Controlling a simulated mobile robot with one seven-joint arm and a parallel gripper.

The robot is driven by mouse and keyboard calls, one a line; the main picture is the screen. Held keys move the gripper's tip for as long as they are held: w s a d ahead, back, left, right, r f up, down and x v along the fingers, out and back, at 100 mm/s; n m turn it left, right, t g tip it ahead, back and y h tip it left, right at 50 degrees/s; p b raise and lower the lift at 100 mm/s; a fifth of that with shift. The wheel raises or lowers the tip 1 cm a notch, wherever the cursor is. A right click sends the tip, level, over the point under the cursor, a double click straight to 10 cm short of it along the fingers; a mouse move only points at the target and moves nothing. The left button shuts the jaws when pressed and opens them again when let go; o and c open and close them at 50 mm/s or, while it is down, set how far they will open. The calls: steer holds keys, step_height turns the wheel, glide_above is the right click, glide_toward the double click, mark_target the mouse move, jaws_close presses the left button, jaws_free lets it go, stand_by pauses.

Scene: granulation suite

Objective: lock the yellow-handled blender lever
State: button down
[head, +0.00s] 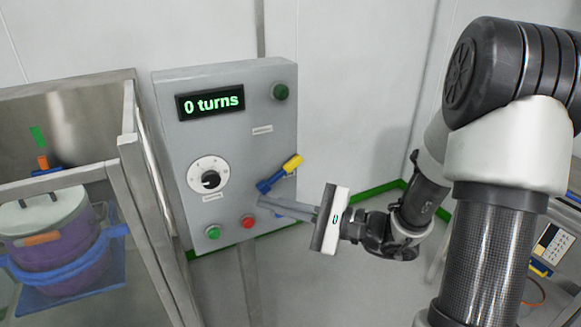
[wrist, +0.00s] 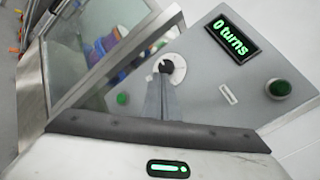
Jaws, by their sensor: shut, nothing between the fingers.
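The blender lever has a yellow handle (head: 292,163) on a blue shaft (head: 267,185). It sits on the right side of the grey control panel (head: 235,140), tilted up to the right. My gripper (head: 262,203) is shut and empty, its fingertips just below the blue end of the lever. I cannot tell whether they touch it. In the wrist view my fingers (wrist: 163,98) are together and point toward the panel; the lever cannot be made out there.
The panel carries a "0 turns" display (head: 210,102), a black dial (head: 209,180), an upper green button (head: 281,91), a lower green button (head: 213,232) and a red button (head: 248,221). At left, a metal-framed enclosure (head: 127,140) holds a purple vessel (head: 50,250).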

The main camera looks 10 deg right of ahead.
mark_target(280, 174)
steer(key=w+d+f+m+t+h+b, duration=0.1)
steer(key=w+d+f+m+t+h, duration=0.2)
steer(key=d, duration=0.5)
steer(key=w+d+f+m+t+h+b, duration=0.1)
steer(key=w+d+f+m+t+h, duration=0.3)
steer(key=d+f+m+t, duration=0.2)
steer(key=shift+w+d+f+m+t, duration=0.35)
steer(key=shift+d+f+m, duration=0.15)
steer(key=shift+d, duration=0.35)
steer(key=w+a+r, duration=0.5)
steer(key=w+a, duration=0.1)
steer(key=w, duration=0.2)
steer(key=shift+r, duration=0.35)
steer(key=shift+w, duration=0.1)
